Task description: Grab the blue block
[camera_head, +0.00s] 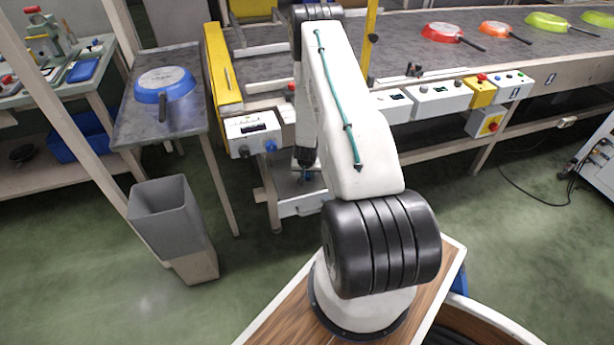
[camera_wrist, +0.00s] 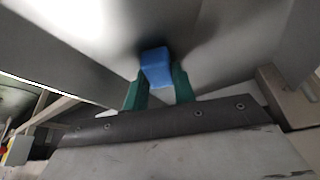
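The blue block (camera_wrist: 157,66) shows in the upper middle of the wrist view. My gripper (camera_wrist: 159,80) has its two green fingers on either side of the block, and both seem to touch its sides. The block is close to a smooth grey surface with a dark shadow beside it. I cannot tell whether it rests on that surface or is lifted. In the head view my arm reaches down beside the conveyor, and the gripper end is mostly hidden, low by a white tray-like part (camera_head: 301,207).
A conveyor (camera_head: 385,60) carries several coloured pans, with control boxes (camera_head: 440,100) along its front. A blue pan (camera_head: 164,84) lies on a side table (camera_head: 135,125) at left. A grey bin (camera_head: 168,220) stands on the floor. Green floor is open at left and right.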

